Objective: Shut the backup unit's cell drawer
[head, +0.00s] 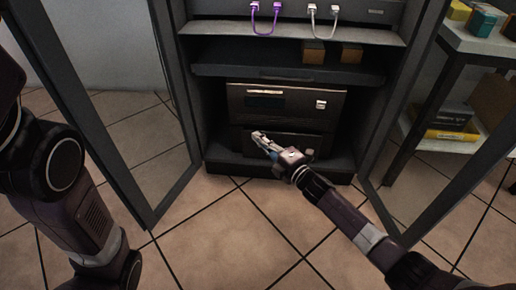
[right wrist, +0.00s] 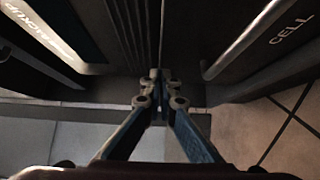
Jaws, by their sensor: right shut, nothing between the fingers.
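The backup unit (head: 285,103) is a grey-brown box with a dark display, low in the open cabinet. Its cell drawer (head: 318,142) is the darker front beneath it, partly hidden by my right gripper (head: 259,136). In the right wrist view, the drawer front marked CELL (right wrist: 285,50) is on the right and the panel marked BACKUP (right wrist: 45,32) on the left. A dark gap lies between them. My right gripper (right wrist: 160,80) is shut and empty, its tips before this gap; contact cannot be told. How far the drawer stands out is unclear. My left gripper is out of view.
Open cabinet doors stand left (head: 118,110) and right (head: 425,110). Purple (head: 265,17) and white (head: 323,20) cables hang above, with small brown boxes on a shelf. A side rack (head: 440,140) holds boxes at right. The tiled floor (head: 240,235) in front is clear.

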